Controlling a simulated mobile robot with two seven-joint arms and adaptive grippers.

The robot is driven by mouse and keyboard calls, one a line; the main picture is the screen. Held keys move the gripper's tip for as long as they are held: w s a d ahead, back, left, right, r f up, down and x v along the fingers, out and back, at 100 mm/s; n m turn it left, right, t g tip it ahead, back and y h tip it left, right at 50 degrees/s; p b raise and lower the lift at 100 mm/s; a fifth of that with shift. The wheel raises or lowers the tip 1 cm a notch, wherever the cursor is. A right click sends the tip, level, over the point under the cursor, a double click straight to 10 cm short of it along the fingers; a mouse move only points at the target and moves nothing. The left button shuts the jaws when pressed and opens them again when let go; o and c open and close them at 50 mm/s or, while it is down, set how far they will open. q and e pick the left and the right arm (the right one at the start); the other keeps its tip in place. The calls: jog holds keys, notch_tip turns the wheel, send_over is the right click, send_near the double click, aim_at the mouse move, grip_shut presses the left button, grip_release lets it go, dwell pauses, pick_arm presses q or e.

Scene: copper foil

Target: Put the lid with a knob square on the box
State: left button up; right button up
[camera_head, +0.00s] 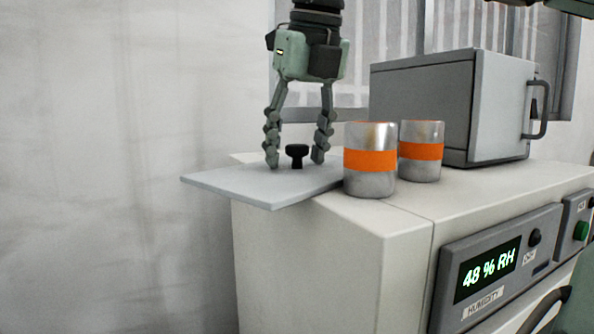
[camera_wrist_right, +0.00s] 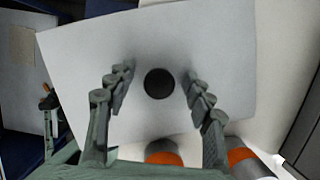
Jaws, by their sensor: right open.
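The lid is a flat, light grey plate (camera_head: 235,187) with a black knob (camera_head: 297,152). It lies on the corner of the white cabinet top, and its left part sticks out past the cabinet's edge. My right gripper (camera_head: 295,162) points down over it, open, with one finger on each side of the knob and a gap on both sides. In the right wrist view the lid (camera_wrist_right: 80,60) lies at an angle and the round knob (camera_wrist_right: 159,83) sits between the open fingertips (camera_wrist_right: 158,76). I cannot make out an open box under the lid.
Two metal cans with orange bands, one (camera_head: 370,182) close to the lid's right side and one (camera_head: 421,168) behind it, stand on the white cabinet (camera_head: 310,250). A grey box-shaped unit with a handle (camera_head: 425,105) stands behind them. Left of the cabinet is open space.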

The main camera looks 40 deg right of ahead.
aim_at(292, 145)
grip_shut()
dwell(0.3)
jog(key=shift+r, duration=0.1)
jog(key=shift+r, duration=0.55)
jog(key=r, duration=0.1)
jog(key=a+r, duration=0.1)
jog(key=r, duration=0.1)
jog(key=shift+w+r, duration=0.1)
jog(key=shift+r, duration=0.15)
pick_arm(q)
jog(key=s+a+f+p, duration=0.1)
jog(key=s+f, duration=0.2)
jog(key=f, duration=0.2)
jog(key=shift+s+f+g, duration=0.15)
jog(key=shift+g, duration=0.15)
pick_arm(e)
jog(key=w+a+r, duration=0.1)
jog(key=a+r, duration=0.5)
jog(key=a, duration=0.4)
jog(key=shift+w+a+r, duration=0.15)
jog(key=shift+w+a, duration=0.1)
jog(key=shift+w, duration=0.1)
